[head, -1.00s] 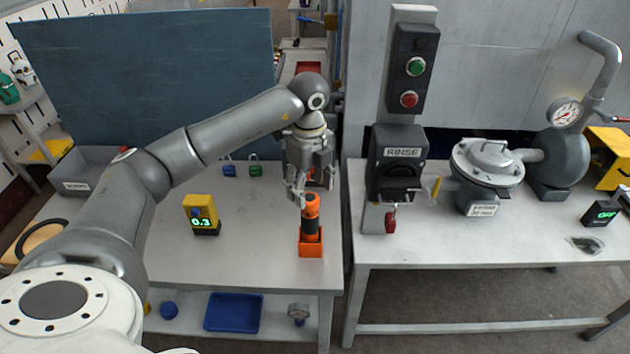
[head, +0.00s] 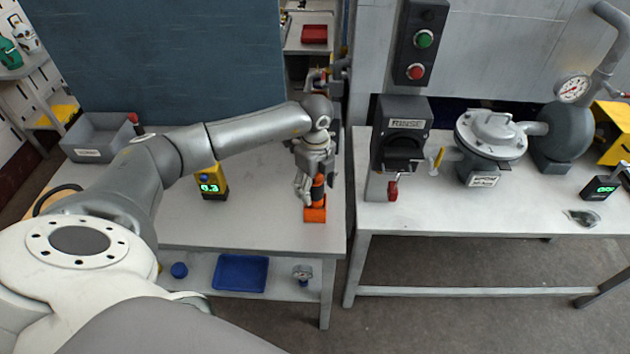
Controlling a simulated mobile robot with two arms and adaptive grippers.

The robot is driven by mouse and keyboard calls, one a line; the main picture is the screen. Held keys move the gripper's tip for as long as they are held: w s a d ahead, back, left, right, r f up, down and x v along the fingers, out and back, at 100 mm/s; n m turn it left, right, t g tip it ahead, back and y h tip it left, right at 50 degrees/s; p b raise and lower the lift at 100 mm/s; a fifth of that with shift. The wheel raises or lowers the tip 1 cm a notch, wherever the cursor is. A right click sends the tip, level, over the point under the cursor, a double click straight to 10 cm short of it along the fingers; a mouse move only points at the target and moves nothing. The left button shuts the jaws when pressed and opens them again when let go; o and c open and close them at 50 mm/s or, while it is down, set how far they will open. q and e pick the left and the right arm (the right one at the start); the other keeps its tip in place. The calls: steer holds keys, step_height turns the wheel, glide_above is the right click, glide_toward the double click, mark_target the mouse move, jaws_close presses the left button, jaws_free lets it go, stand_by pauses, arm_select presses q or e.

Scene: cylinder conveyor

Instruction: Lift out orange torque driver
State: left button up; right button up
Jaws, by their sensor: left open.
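The orange torque driver (head: 318,190) stands upright in an orange holder (head: 315,215) near the right front edge of the left table. It has a black band, and its upper part is hidden by my gripper. My left gripper (head: 307,194) is open and points down at the driver, with a finger beside the driver's left side. I cannot tell whether it touches. My right gripper is not in view.
A yellow device reading 0.3 (head: 211,181) stands on the left table (head: 250,220). A grey bin (head: 95,140) is at its back left. A gap separates the right table (head: 450,215), which bears a rinse switch box (head: 402,130) and a pump (head: 490,140).

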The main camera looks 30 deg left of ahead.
arm_select(q)
jaws_close()
steer(key=c, duration=0.8)
jaws_free()
steer(key=c, duration=0.4)
steer(key=shift+r+p, duration=2.6)
steer(key=shift+r, duration=1.3)
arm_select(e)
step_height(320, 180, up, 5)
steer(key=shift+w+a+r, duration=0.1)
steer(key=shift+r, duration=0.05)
arm_select(q)
steer(key=shift+w, duration=0.1)
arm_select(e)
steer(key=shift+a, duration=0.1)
